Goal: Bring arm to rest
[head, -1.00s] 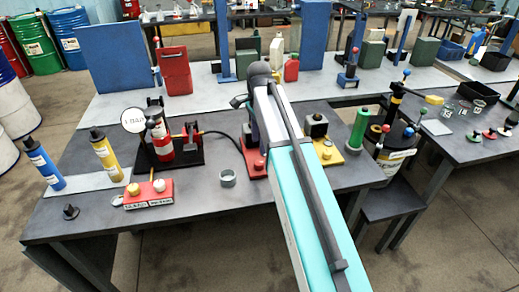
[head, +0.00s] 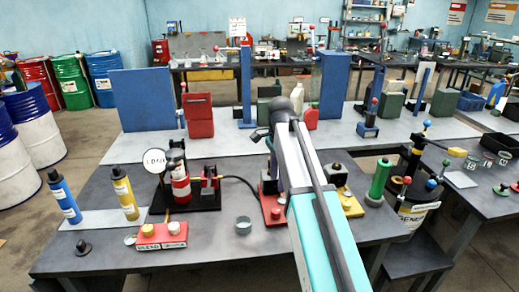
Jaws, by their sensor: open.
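My arm rises from the lower right over the dark workbench (head: 130,245), its grey and teal links covering part of the bench.
On the bench stand a blue bottle (head: 64,197), a yellow bottle (head: 125,194), a red device with a gauge (head: 180,180), a red button box (head: 160,237) and a grey ring (head: 243,225). A green cylinder (head: 379,180) stands right of the arm.

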